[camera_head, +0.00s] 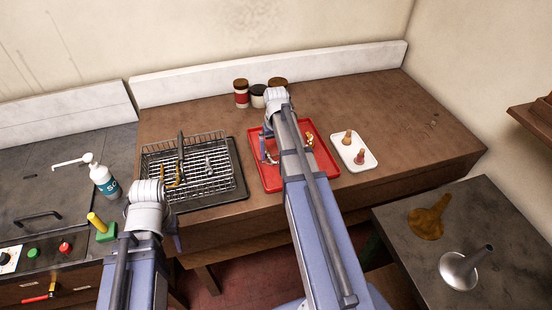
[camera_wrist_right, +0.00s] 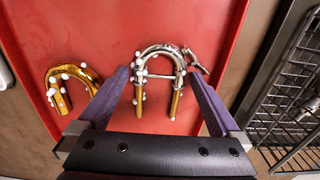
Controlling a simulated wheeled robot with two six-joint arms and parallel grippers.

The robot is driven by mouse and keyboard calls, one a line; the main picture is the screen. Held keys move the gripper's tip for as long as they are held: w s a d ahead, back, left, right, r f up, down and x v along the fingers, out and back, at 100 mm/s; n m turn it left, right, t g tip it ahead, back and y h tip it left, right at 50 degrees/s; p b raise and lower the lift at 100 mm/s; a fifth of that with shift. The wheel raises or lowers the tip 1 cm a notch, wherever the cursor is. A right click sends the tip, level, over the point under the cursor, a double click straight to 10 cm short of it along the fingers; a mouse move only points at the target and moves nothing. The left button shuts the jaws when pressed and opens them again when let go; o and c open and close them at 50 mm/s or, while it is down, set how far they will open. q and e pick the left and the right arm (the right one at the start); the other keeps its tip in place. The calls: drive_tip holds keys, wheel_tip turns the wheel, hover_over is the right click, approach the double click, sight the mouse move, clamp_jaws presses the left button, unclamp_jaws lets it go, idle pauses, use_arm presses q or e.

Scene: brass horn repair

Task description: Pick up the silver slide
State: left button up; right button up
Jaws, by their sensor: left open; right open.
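The silver slide (camera_wrist_right: 160,49), a U-shaped tube with brass-coloured leg ends and small white knobs, lies on the red tray (camera_wrist_right: 220,20) in the right wrist view. My right gripper (camera_wrist_right: 158,80) is open above the tray, with one purple finger on each side of the slide. No grip on it shows. In the head view my right arm covers much of the tray (camera_head: 327,178). My left gripper (camera_head: 176,240) is at the lower left, in front of the bench; its fingers are mostly hidden by its own arm.
A brass slide (camera_wrist_right: 68,85) lies on the tray to the left of the silver one. A wire rack (camera_head: 215,160) stands left of the tray, a white dish (camera_head: 363,164) right, and jars (camera_head: 241,94) behind.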

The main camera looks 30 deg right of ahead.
drive_tip(key=shift+c, duration=0.4)
drive_tip(key=c, duration=1.1)
drive_tip(key=shift+r, duration=0.15)
wheel_tip(320, 180, up, 10)
drive_tip(key=p, duration=1)
